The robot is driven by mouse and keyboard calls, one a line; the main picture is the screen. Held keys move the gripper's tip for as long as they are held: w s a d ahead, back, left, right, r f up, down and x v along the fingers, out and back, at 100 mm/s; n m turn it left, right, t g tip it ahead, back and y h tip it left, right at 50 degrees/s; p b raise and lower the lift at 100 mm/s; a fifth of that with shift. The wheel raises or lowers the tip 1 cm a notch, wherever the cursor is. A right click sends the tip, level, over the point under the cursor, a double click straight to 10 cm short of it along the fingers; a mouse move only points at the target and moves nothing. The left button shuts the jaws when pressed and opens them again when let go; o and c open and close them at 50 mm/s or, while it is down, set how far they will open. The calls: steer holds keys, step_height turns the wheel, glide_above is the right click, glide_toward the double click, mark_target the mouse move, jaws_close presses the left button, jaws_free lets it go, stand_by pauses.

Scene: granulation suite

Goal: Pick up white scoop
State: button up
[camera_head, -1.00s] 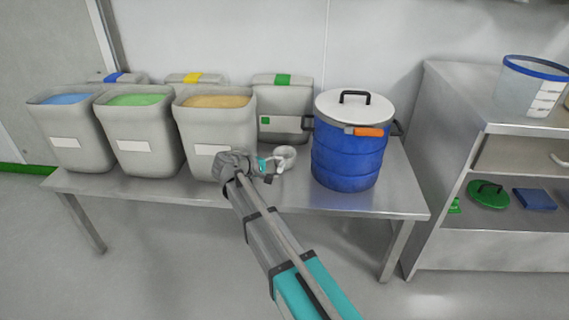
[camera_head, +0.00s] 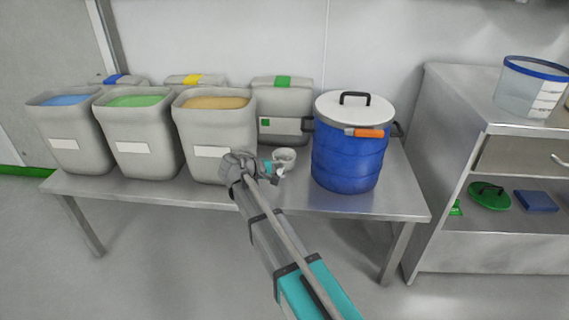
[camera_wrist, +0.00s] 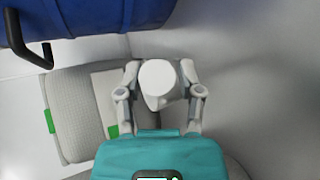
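The white scoop (camera_head: 284,155) stands on the steel table (camera_head: 320,200), between the tan-filled bin and the blue drum. In the wrist view the scoop (camera_wrist: 158,82) lies between the two fingers of my gripper (camera_wrist: 160,75), its narrow part pointing toward the palm. The fingers are spread on either side of it, and I cannot tell whether they touch it. In the head view my gripper (camera_head: 279,169) is at the near side of the scoop and hides part of it.
The blue drum (camera_head: 348,160) with white lid stands close right of the scoop. Open bins with tan (camera_head: 215,150), green (camera_head: 142,150) and blue (camera_head: 70,145) contents stand left. A closed bin (camera_head: 283,95) is behind. A steel cabinet (camera_head: 455,125) stands right.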

jaws_close()
steer(key=shift+r, duration=0.1)
steer(key=shift+s+r+p, duration=0.2)
steer(key=shift+r+p, duration=0.35)
steer(key=shift+p, duration=0.1)
step_height(320, 180, up, 6)
steer(key=p, duration=0.6)
steer(key=shift+r, duration=0.1)
steer(key=s, duration=1.9)
steer(key=shift+s+a+f, duration=0.25)
steer(key=shift+s+a, duration=0.05)
steer(key=shift+a, duration=0.05)
